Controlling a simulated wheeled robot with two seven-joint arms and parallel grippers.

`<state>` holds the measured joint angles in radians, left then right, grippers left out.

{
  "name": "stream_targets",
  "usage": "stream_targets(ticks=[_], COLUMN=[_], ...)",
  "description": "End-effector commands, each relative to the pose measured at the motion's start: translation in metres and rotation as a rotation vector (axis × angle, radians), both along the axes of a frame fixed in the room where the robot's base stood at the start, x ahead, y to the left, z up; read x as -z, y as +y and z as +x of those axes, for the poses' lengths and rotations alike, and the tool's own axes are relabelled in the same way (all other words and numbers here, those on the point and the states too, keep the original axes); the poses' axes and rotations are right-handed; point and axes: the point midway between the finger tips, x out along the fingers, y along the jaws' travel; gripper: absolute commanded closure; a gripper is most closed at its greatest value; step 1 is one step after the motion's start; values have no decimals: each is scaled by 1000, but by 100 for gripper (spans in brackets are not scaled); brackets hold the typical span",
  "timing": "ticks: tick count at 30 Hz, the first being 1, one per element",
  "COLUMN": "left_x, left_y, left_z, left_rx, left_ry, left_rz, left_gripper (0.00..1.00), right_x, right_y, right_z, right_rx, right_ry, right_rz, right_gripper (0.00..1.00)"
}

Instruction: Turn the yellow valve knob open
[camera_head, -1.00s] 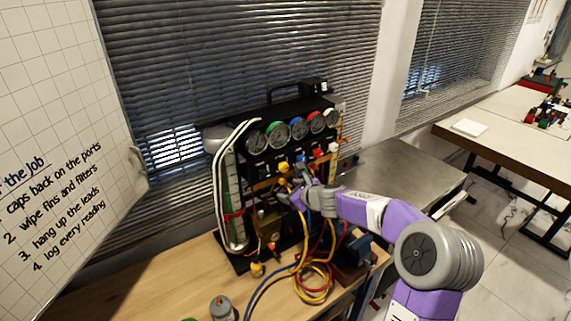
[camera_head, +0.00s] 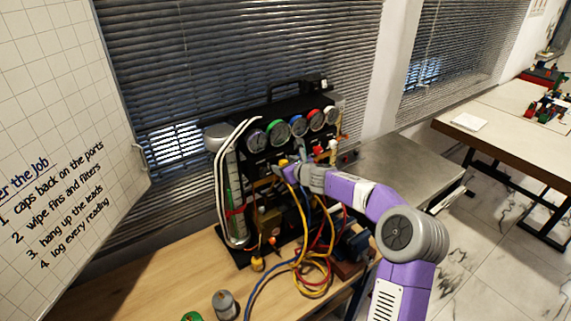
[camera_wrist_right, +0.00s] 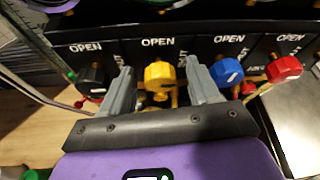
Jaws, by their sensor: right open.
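The yellow valve knob (camera_wrist_right: 160,76) sits on the black manifold panel under an "OPEN" label in the right wrist view. My right gripper (camera_wrist_right: 157,84) is open, with one finger on each side of the knob. A small gap shows between the knob and each finger, so it is not clamped. In the head view a bit of the yellow knob (camera_head: 283,162) shows just above my right gripper (camera_head: 287,172), which partly covers it. My left gripper is in neither view.
A blue knob (camera_wrist_right: 227,72) and a red knob (camera_wrist_right: 284,69) stand right of the yellow one, a black knob (camera_wrist_right: 92,80) left. Gauges (camera_head: 299,127) line the rig above. Coloured hoses (camera_head: 312,272) hang below. A grey steel bench (camera_head: 400,170) stands to the right.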

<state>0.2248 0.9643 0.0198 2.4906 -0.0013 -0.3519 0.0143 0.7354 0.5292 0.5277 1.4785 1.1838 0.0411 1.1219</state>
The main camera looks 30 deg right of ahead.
Motion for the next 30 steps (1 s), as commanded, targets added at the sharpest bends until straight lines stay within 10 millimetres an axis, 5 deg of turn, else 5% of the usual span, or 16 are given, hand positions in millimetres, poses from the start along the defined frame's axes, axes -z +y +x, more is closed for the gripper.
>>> stream_targets(ticks=[7,18,30], left_x=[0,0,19], left_y=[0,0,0], left_z=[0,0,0], left_rx=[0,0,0], left_ry=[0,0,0], left_rz=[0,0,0], left_gripper=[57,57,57], right_x=[1,1,3], right_y=[0,0,1], right_z=[0,0,0], right_rx=[0,0,0], right_ry=[1,1,-8], right_rz=[-1,-1,-92], right_gripper=[40,95,95])
